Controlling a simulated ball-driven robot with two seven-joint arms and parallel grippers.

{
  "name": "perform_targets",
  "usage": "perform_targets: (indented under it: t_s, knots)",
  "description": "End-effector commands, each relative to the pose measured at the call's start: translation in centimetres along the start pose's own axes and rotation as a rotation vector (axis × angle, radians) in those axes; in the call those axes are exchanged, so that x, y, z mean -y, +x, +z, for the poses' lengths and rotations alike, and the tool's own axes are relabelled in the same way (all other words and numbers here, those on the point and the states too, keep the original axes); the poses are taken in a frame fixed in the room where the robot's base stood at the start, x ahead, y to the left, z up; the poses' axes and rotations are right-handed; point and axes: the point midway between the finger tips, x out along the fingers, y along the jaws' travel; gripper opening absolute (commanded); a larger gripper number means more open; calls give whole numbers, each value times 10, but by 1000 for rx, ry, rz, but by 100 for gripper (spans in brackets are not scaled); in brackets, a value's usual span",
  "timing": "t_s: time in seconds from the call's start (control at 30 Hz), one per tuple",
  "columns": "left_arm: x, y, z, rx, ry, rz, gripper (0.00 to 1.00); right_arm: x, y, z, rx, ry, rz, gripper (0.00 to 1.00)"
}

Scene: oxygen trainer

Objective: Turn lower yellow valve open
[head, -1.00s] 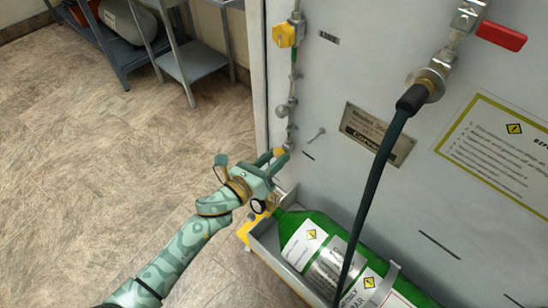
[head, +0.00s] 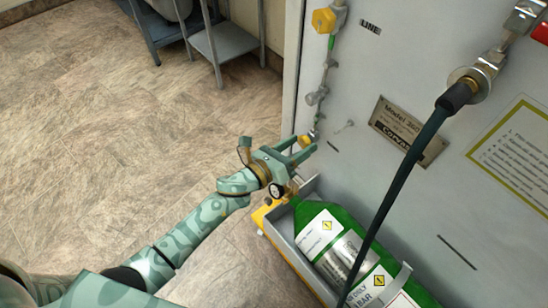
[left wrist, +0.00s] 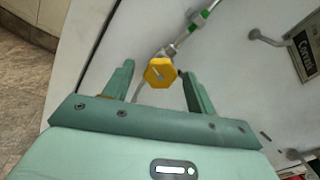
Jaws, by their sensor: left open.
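The lower yellow valve (head: 305,141) is a small yellow knob low on the pipe on the grey cabinet panel. In the left wrist view the open left gripper (left wrist: 158,80) has one finger on each side of the knob, with gaps between. I cannot tell how deep the knob sits between the fingers. My right gripper is not in view.
An upper yellow valve (head: 323,20) is higher on the same pipe. A green gas cylinder (head: 335,218) lies in a grey tray (head: 272,234) below the gripper. A black hose (head: 402,180) hangs across the panel at right. Open floor (head: 110,170) is at left.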

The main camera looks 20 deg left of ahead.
Motion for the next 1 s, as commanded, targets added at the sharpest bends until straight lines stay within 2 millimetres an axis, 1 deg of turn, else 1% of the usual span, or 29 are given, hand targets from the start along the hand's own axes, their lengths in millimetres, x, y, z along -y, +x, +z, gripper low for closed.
perform_targets:
  t_s: [0.07, 0.17, 0.27, 0.5, 0.6, 0.7, 0.83, 1.0]
  knots:
    - [0, -4, 0, 0, 0, 1, 57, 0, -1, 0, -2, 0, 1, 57]
    - [0, -16, 1, 0, 0, 1, 57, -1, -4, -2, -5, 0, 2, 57]
    - [0, -39, 1, -2, 1, 2, 57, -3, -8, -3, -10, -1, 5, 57]
    - [0, -106, 1, -2, -1, 2, 57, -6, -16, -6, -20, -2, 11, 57]
    - [0, -129, 0, -3, -1, 3, 57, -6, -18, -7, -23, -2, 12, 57]
    - [0, -146, 0, -2, 1, 2, 57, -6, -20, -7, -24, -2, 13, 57]
    - [0, -160, 0, -2, 0, 2, 57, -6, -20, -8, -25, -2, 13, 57]
    - [-1, -164, 0, -1, 0, 1, 57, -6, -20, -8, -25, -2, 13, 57]
